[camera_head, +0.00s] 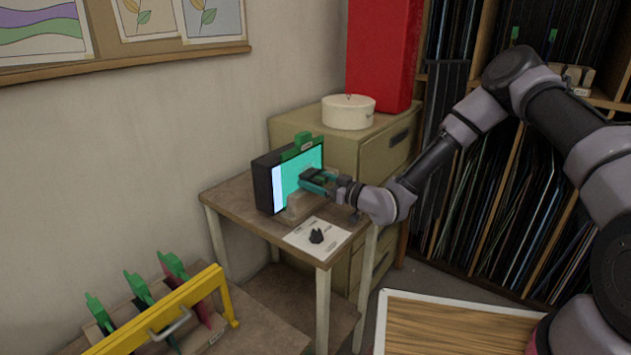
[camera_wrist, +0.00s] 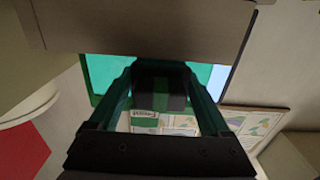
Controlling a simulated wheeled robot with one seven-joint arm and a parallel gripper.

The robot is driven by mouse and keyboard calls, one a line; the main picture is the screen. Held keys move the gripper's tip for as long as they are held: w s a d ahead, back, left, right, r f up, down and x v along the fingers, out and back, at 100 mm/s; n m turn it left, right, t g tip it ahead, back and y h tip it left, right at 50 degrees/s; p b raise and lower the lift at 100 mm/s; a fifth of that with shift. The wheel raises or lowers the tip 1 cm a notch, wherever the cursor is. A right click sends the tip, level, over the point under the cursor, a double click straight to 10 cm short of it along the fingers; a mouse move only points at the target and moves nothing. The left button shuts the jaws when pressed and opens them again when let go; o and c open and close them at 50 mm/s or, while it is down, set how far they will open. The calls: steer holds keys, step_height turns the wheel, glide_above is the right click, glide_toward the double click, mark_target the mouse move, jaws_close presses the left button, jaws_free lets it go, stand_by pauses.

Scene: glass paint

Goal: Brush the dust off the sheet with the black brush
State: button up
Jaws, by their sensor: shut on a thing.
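The sheet (camera_head: 292,181), teal with a pale strip at its left, stands upright against a black box (camera_head: 263,186) on a small wooden table. I cannot tell whether the brush touches the sheet. No dust can be made out.
A white card (camera_head: 298,240) with a small jagged black object (camera_head: 316,236) lies at the table's front. A cabinet (camera_head: 385,160) with a white round box (camera_head: 348,112) stands behind. A yellow-barred rack (camera_head: 165,310) is at lower left. Shelves (camera_head: 475,190) fill the right.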

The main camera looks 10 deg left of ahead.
mark_target(323, 183)
steer(key=shift+x, duration=0.85)
steer(key=shift+d, duration=0.1)
steer(key=shift+w+d, duration=0.5)
steer(key=shift+w, duration=0.7)
steer(key=shift+w+d, duration=0.45)
steer(key=shift+w, duration=0.75)
steer(key=shift+w+d, duration=0.5)
steer(key=shift+w, duration=0.65)
steer(key=shift+s, duration=0.15)
steer(key=shift+s+a, duration=0.5)
steer(key=shift+s, duration=0.65)
steer(key=shift+s+a, duration=0.5)
steer(key=shift+s, duration=0.65)
steer(key=shift+s+a, duration=0.45)
steer(key=shift+s, duration=0.7)
steer(key=shift+v, duration=3)
